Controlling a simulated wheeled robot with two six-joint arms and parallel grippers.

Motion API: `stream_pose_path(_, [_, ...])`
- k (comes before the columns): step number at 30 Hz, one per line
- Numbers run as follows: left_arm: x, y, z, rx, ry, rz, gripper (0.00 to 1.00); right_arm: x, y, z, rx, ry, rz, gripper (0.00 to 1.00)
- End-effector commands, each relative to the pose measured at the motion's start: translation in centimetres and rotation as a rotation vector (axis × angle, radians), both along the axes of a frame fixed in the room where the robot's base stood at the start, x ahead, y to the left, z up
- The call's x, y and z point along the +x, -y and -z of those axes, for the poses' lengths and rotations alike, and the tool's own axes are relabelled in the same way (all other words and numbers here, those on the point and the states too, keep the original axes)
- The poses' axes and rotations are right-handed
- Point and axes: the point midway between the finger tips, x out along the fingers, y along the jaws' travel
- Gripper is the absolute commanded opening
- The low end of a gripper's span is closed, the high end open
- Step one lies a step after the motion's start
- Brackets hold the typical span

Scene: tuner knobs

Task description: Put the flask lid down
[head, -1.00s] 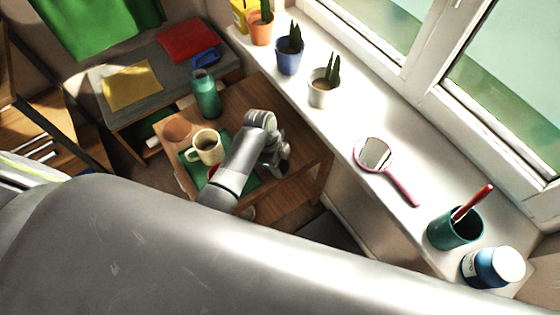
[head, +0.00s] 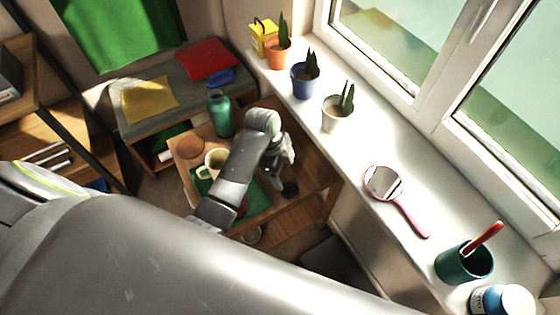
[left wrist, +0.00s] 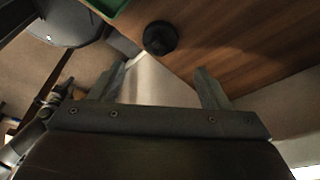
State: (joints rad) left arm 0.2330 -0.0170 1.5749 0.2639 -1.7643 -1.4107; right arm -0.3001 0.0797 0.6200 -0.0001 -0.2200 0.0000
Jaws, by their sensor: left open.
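The flask lid, a small dark round piece (head: 290,188), rests on the wooden table (head: 305,172) near its right edge. The lid also shows in the left wrist view (left wrist: 160,38), on the bare wood past my fingertips. My left gripper (head: 284,168) is at the lid's upper side in the head view. In the left wrist view its fingers (left wrist: 160,78) are apart with nothing between them, and the lid is clear of them. The green flask (head: 221,115) stands upright at the far side of the table. My right gripper is out of view.
A cream mug (head: 214,164) stands on the table by a green mat (head: 262,200), partly behind my left arm. A windowsill on the right holds potted plants (head: 306,80), a pink hand mirror (head: 385,184) and a teal cup (head: 463,264). A grey-topped bench (head: 185,95) stands behind.

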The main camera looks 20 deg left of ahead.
Motion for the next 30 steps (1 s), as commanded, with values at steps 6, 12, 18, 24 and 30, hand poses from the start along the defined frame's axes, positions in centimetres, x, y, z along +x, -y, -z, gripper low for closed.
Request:
stream_pose_path(6, [0.0,-0.8,-2.9,0.0,0.001,0.0,0.7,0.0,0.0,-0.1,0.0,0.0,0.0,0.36])
stream_pose_path(12, [-0.1,-1.0,-3.6,-0.001,-0.001,0.0,0.7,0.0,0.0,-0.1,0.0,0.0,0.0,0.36])
stream_pose_path(18, [-0.1,-1.0,-3.6,0.0,-0.001,0.0,0.7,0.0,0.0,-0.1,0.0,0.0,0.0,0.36])
stream_pose_path(24, [-0.1,-1.0,-3.6,0.0,-0.001,0.0,0.7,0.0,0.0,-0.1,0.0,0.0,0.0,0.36])
stream_pose_path(30, [-0.1,-1.0,-3.6,0.0,-0.001,0.0,0.7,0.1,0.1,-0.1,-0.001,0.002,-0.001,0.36])
